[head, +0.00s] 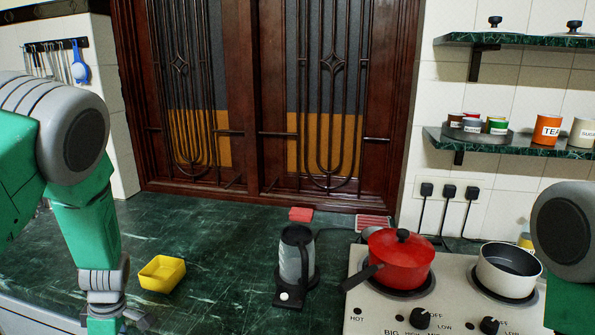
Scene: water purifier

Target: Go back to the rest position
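My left arm comes in from the left, and its gripper (122,324) is at the bottom edge, left of the kettle. Only a dark part of this gripper shows and its fingertips are cut off, so I cannot tell if it is open or shut. My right arm shows only as a grey and green link at the right edge, and its gripper is out of view. A grey kettle-like jug (294,256) with a black handle stands upright on a dark base with a white button (284,295). Neither arm visibly touches it.
A yellow bowl (162,274) sits on the green marble counter (200,225). A red pot (402,260) and a white saucepan (508,270) stand on the stove (385,312) at right. A red block (300,214) lies near the window. The counter between bowl and jug is clear.

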